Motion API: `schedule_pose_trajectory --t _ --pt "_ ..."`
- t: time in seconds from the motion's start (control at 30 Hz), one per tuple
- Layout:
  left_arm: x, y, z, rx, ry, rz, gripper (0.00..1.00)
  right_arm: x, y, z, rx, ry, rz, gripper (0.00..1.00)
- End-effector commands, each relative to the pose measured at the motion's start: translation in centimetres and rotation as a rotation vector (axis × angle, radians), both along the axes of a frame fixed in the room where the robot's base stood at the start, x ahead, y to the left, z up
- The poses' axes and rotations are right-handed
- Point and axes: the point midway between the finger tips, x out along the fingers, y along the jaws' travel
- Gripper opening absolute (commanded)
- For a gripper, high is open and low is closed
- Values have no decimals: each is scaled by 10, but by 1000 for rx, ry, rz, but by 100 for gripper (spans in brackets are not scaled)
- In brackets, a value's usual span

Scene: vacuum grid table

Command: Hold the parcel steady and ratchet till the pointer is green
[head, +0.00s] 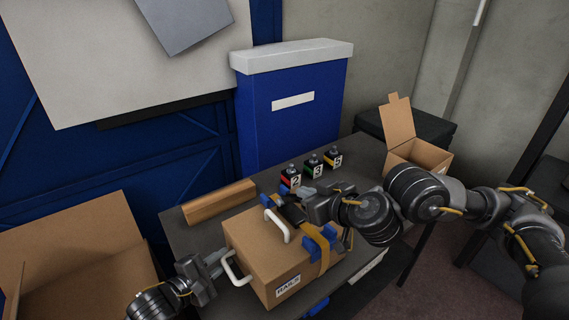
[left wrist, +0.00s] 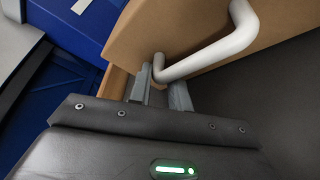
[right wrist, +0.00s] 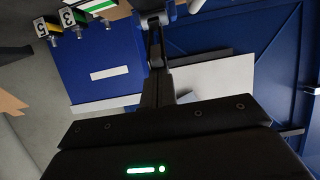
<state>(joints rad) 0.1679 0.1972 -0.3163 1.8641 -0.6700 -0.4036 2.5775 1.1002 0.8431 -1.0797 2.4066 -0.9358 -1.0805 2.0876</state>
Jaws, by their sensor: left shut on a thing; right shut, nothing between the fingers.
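My left gripper (head: 216,266) is shut on the white side handle (head: 230,268); the left wrist view shows the handle (left wrist: 205,58) between the fingers (left wrist: 160,92). My right gripper (head: 294,207) is shut and empty above the parcel's top, by the strap. Its closed fingers (right wrist: 155,55) show near a blue and white part (right wrist: 155,20). My right gripper hides the ratchet area; no pointer can be made out.
Black blocks numbered 2 (head: 291,179), 3 (head: 314,166) and 5 (head: 333,159) stand behind the parcel. A wooden bar (head: 218,201) lies at the table's back left. Open cartons stand at left (head: 85,245) and back right (head: 420,152). A blue bin (head: 290,115) stands behind.

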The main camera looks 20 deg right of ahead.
Motion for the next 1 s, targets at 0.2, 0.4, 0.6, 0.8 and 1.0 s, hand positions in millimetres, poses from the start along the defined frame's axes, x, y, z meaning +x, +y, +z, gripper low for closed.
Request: schedule_pose_trajectory --t 0.2,0.4,0.6,0.8,1.0 --pt "0 0 -1 0 3 -1 0 -11 -4 -14 2 6 0 0" --pt "0 0 -1 0 3 -1 0 -22 -7 -29 5 10 1 0" --pt "0 0 -1 0 3 -1 0 -27 -8 -40 4 9 4 0" --pt "0 0 -1 0 3 -1 0 -29 -10 -46 1 5 2 0" --pt "0 0 -1 0 3 -1 0 -30 -11 -48 -1 4 1 0"
